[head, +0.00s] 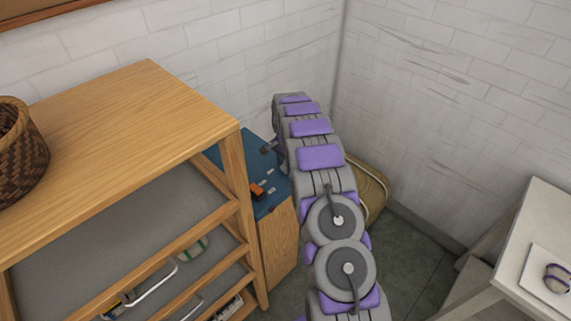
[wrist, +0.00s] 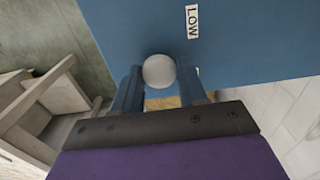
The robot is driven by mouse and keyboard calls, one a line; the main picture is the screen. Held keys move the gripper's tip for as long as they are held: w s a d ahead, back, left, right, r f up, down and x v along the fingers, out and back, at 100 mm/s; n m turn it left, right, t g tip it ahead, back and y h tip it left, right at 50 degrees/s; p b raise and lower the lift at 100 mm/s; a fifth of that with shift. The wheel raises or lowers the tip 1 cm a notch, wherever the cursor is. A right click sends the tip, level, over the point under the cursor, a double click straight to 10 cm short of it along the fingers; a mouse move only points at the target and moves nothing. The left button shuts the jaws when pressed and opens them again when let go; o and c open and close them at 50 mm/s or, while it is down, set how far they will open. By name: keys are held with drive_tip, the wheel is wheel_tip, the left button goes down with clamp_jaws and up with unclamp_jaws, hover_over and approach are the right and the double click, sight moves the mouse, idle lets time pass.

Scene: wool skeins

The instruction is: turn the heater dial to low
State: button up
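The heater dial is a pale grey round knob (wrist: 159,71) on a blue panel (wrist: 240,40). In the wrist view it sits between the two blue fingertips of my gripper (wrist: 160,82), with no clear gap on either side. A white label reading LOW (wrist: 193,22) is on the panel, above and to the right of the knob. In the head view the blue panel (head: 262,205) tops a wooden cabinet. My gripper (head: 268,148) reaches its far part, and the knob cannot be made out there.
A wooden shelf unit (head: 150,95) with a woven basket (head: 22,150) stands at left, close beside the panel. A small orange piece (head: 257,190) lies on the panel's near part. A tan round object (head: 372,190) is behind my arm. A white table (head: 540,225) stands at right.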

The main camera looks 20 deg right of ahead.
drive_tip(key=c, duration=0.6)
drive_tip(key=shift+n, duration=0.3)
drive_tip(key=n+p, duration=0.2)
drive_tip(key=shift+r+n, duration=0.1)
drive_tip(key=shift+n, duration=0.3)
drive_tip(key=n+p, duration=0.1)
drive_tip(key=n, duration=0.2)
drive_tip(key=shift+n, duration=0.3)
drive_tip(key=n+p, duration=0.2)
drive_tip(key=n, duration=0.8)
drive_tip(key=shift+n+p, duration=0.4)
